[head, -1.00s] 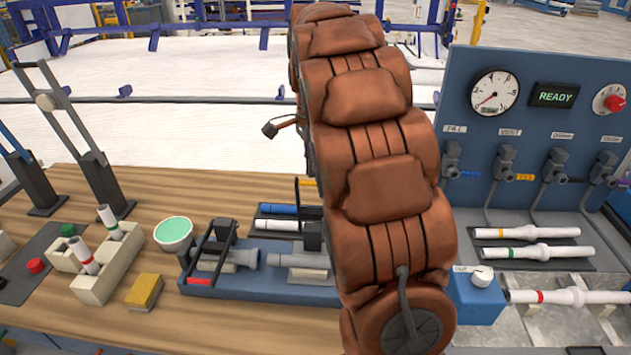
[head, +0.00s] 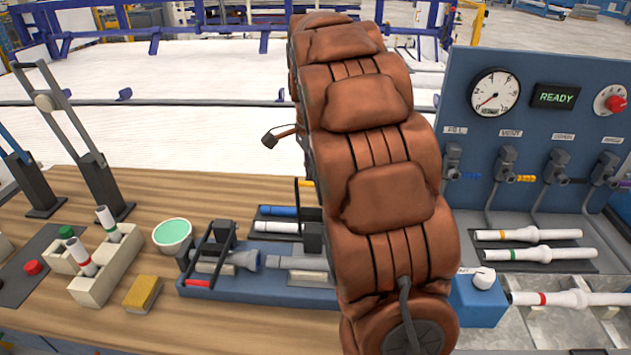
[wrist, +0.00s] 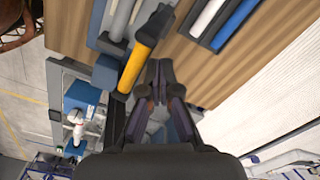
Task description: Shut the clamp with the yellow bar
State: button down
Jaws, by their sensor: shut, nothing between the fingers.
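The clamp with the yellow bar (head: 306,184) is on the right part of the blue fixture (head: 245,284). Its yellow end shows beside my arm in the head view, raised above the base, so it stands open. In the wrist view the yellow bar (wrist: 139,62) runs diagonally just left of my gripper's fingertips. My gripper (wrist: 160,70) is shut and empty, close beside the bar; I cannot tell whether they touch. In the head view my arm hides my gripper and part of this clamp. The clamp with the red bar (head: 198,283) lies down at the fixture's left.
Pipe pieces (head: 240,259) lie in the fixture. Behind it a dark tray holds a blue pipe (head: 277,211) and a white pipe (head: 276,227). A green-topped bowl (head: 172,234), yellow sponge (head: 142,294) and beige holder (head: 95,285) stand left. A blue gauge panel (head: 545,125) rises at right.

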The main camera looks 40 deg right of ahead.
jog(key=shift+s+a+f+b, duration=0.2)
jog(key=shift+s+a+b, duration=0.2)
jog(key=shift+s+a, duration=0.55)
jog(key=shift+s, duration=0.15)
jog(key=shift+s+a+f+b, duration=0.25)
jog(key=shift+s+a+b, duration=0.2)
jog(key=shift+s+a, duration=0.35)
jog(key=shift+s, duration=0.15)
jog(key=shift+s+a+f+b, duration=0.4)
jog(key=shift+s+a+b, duration=0.05)
jog(key=shift+s+a, duration=0.35)
